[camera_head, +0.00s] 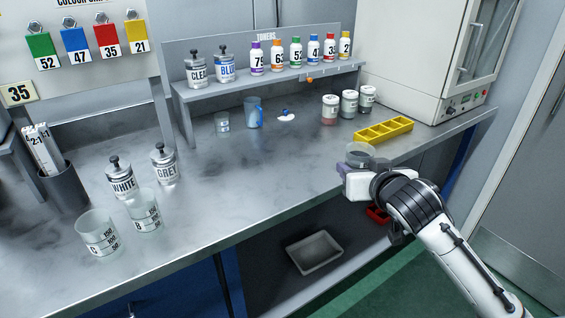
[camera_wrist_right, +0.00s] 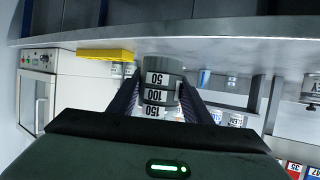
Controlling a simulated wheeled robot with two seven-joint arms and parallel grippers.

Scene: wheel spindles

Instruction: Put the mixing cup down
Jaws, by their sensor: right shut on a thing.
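The mixing cup (camera_head: 360,150) is a clear cup with grey-looking contents, at the bench's front edge in the head view. In the right wrist view the cup (camera_wrist_right: 163,70) shows upside-down marks of 50, 100 and 150. My right gripper (camera_head: 358,172) is shut on it, with one finger on each side, as the right wrist view (camera_wrist_right: 158,100) also shows. The cup looks upright. I cannot tell whether its base touches the bench (camera_head: 250,185). The gripper hides its lower part in the head view. My left gripper is not in view.
A yellow compartment tray (camera_head: 384,131) lies just behind the cup. Lidded jars (camera_head: 349,103) stand further back. Two clear cups, C (camera_head: 98,235) and B (camera_head: 144,212), stand at front left near the WHITE (camera_head: 122,180) and GREY (camera_head: 164,166) cans. The middle of the bench is clear.

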